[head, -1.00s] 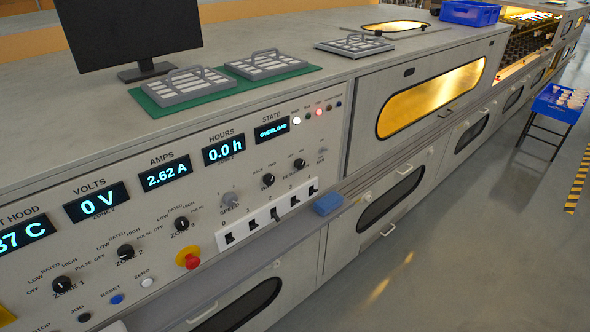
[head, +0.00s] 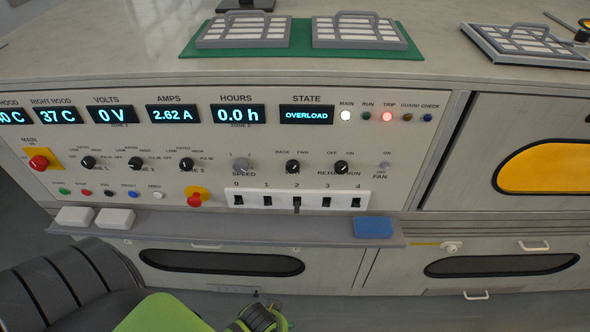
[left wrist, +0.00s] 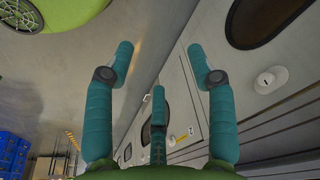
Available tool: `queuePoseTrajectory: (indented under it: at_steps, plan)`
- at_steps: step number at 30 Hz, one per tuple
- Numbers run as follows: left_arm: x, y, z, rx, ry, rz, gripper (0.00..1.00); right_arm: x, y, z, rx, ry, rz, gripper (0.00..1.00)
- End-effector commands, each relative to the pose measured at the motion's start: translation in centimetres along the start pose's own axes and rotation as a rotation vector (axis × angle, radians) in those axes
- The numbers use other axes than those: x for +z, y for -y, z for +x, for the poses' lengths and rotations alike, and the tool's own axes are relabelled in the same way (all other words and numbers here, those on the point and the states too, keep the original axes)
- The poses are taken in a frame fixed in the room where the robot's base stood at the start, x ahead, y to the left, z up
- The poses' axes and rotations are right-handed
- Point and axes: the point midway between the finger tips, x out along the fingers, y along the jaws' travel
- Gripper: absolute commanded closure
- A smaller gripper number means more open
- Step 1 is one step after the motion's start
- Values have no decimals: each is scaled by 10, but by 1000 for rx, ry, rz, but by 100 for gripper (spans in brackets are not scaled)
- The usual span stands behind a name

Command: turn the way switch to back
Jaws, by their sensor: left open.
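The way switch (head: 292,167) is a small black knob under the BACK and FWD marks on the grey control panel (head: 400,140) in the head view. Which mark it points at is too small to tell for sure. In the left wrist view my left gripper (left wrist: 160,52) is open and empty, its teal fingers spread in front of the cabinet fronts and floor. The way switch does not show there. In the head view only parts of my arm show at the bottom, below the panel. My right gripper is not in view.
A grey ledge (head: 270,228) juts out below the panel, with a blue block (head: 373,227) and white blocks (head: 115,218) on it. The return run knob (head: 341,167) and speed knob (head: 241,165) flank the switch. A numbered white switch strip (head: 335,200) lies below. The state display (head: 307,116) reads OVERLOAD.

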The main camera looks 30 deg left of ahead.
Motion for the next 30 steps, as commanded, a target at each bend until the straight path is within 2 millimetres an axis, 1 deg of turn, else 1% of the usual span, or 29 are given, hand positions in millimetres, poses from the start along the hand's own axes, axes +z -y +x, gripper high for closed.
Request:
queuePoseTrajectory:
  at_steps: [1,3,8,9,11,12,14,20,22,26,28,30]
  plan:
    - [-11,2,-20,-3,-14,-1,44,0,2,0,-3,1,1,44]
    - [-23,3,-45,-6,-26,1,44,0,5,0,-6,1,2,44]
    - [-42,10,-94,-36,-55,43,44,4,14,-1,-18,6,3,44]
    - [-47,13,-106,-53,-64,68,44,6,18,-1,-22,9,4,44]
    - [-55,20,-125,-94,-81,129,44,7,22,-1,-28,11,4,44]
    - [-62,28,-138,-141,-93,196,44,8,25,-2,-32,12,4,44]
    - [-72,41,-152,-228,-102,322,44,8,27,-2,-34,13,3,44]
    - [-106,82,-178,-527,-78,732,44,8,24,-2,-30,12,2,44]
    - [-121,94,-187,-650,-47,894,44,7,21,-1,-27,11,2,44]
    - [-154,116,-209,-922,70,1238,44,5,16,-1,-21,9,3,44]
    - [-175,123,-224,-1088,173,1436,44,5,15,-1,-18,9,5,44]
    - [-194,125,-240,-1252,301,1619,44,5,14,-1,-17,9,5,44]
